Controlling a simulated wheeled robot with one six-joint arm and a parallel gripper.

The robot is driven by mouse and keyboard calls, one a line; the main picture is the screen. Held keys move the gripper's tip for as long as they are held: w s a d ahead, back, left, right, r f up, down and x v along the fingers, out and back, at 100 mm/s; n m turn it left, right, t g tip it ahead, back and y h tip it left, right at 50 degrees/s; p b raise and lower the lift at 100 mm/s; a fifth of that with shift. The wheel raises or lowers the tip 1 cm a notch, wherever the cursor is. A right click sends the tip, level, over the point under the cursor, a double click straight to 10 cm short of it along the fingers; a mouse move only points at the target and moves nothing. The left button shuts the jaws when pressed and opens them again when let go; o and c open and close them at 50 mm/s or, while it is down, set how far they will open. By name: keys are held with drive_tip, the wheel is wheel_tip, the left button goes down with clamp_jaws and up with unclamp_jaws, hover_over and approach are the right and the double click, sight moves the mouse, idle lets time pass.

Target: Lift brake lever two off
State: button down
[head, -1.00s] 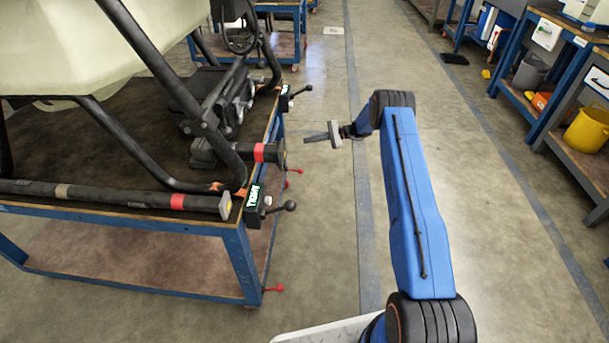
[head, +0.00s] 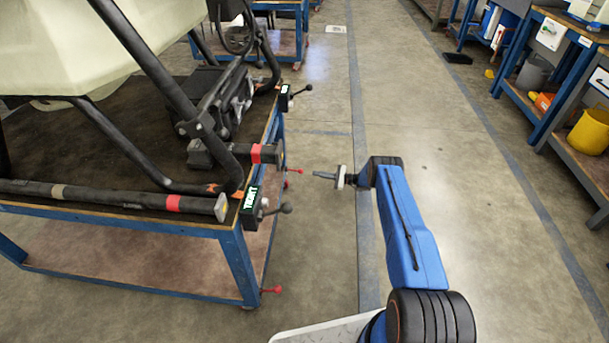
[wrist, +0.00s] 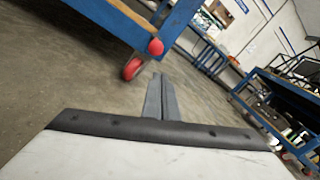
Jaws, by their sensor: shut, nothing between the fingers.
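Red-knobbed levers stick out low from the drone's blue cart, one at the near corner leg (head: 277,289) and one farther back (head: 299,171). No number shows on them, so I cannot tell which is brake lever two. My gripper (head: 316,174) is shut and empty over the aisle, right of the cart and close to the farther red knob in the head picture. In the wrist view, the shut fingers (wrist: 161,97) point toward a red ball knob (wrist: 155,47) beside a red caster wheel (wrist: 133,67). The fingers appear apart from the knob.
The cart top (head: 80,150) carries the drone frame. Workbenches with a yellow bucket (head: 593,131) stand at right. The aisle floor between is clear.

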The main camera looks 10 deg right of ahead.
drive_tip(key=shift+m+t, duration=0.4)
drive_tip(key=shift+t, duration=0.1)
drive_tip(key=f, duration=0.2)
drive_tip(key=s+f, duration=0.1)
drive_tip(key=f, duration=0.1)
drive_tip(key=shift+d, duration=0.4)
drive_tip(key=shift+w+a, duration=0.1)
drive_tip(key=x, duration=1)
drive_tip(key=shift+r, duration=0.2)
drive_tip(key=shift+s+d+r, duration=0.2)
drive_tip(key=shift+s+r, duration=0.4)
drive_tip(key=shift+r, duration=0.15)
drive_tip(key=shift+s+d+r, duration=0.15)
drive_tip(key=shift+s+r, duration=0.4)
drive_tip(key=shift+r, duration=0.25)
drive_tip(key=shift+r, duration=0.15)
